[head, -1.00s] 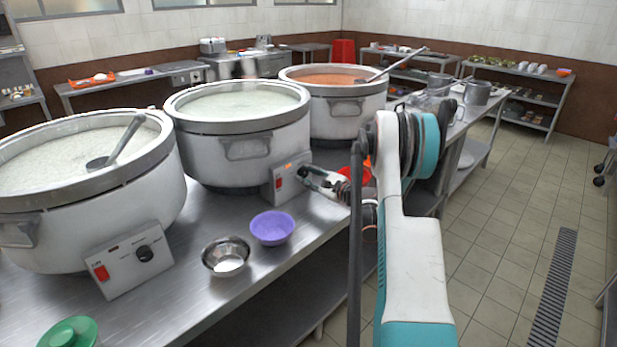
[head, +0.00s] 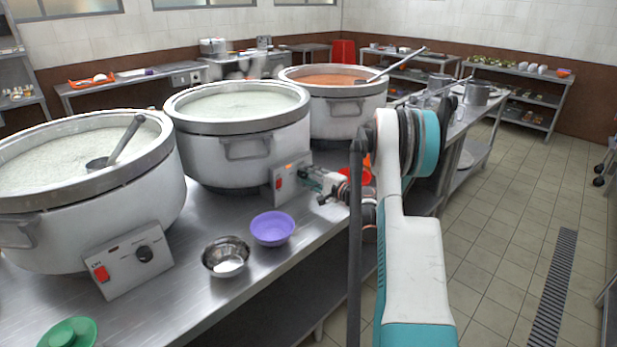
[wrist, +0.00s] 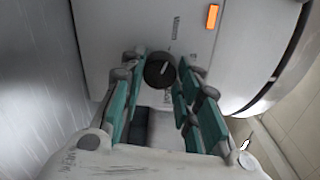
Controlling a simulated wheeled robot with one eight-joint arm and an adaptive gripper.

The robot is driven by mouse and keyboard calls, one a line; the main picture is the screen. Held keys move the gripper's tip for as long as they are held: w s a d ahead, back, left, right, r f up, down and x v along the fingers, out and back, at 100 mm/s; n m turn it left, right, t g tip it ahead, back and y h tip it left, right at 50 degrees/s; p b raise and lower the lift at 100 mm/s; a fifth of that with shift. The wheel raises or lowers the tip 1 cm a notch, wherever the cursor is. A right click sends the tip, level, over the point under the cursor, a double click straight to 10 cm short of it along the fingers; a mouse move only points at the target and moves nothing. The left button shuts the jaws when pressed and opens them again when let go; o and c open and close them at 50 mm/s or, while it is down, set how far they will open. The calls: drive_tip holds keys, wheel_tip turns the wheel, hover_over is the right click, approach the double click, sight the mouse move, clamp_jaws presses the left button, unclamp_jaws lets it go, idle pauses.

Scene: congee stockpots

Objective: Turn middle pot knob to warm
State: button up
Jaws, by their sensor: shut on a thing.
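The middle pot (head: 240,150) is a large white-grey stockpot of pale congee, with a control box (head: 279,186) on its front right. The box has a red switch and a lit orange lamp (wrist: 213,17). In the wrist view its round black knob (wrist: 160,71) lies between the green-sided fingers of my gripper (wrist: 161,66). A pale pointer mark on the knob tilts to the upper right; the printed labels are too small to read. In the head view my gripper (head: 309,179) is at the box and hides the knob. It is shut on the knob.
A left pot (head: 80,215) with a ladle has its own control box (head: 128,262). A purple bowl (head: 272,229) and a steel bowl (head: 226,257) stand on the counter in front. A right pot (head: 345,118) holds orange-red food. A red bowl (head: 362,177) is behind my gripper.

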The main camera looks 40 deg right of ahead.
idle(0.3)
drive_tip(key=o, duration=1.1)
drive_tip(key=shift+c, duration=0.2)
drive_tip(key=s+d, duration=0.1)
drive_tip(key=s, duration=1.1)
drive_tip(key=shift+r, duration=0.25)
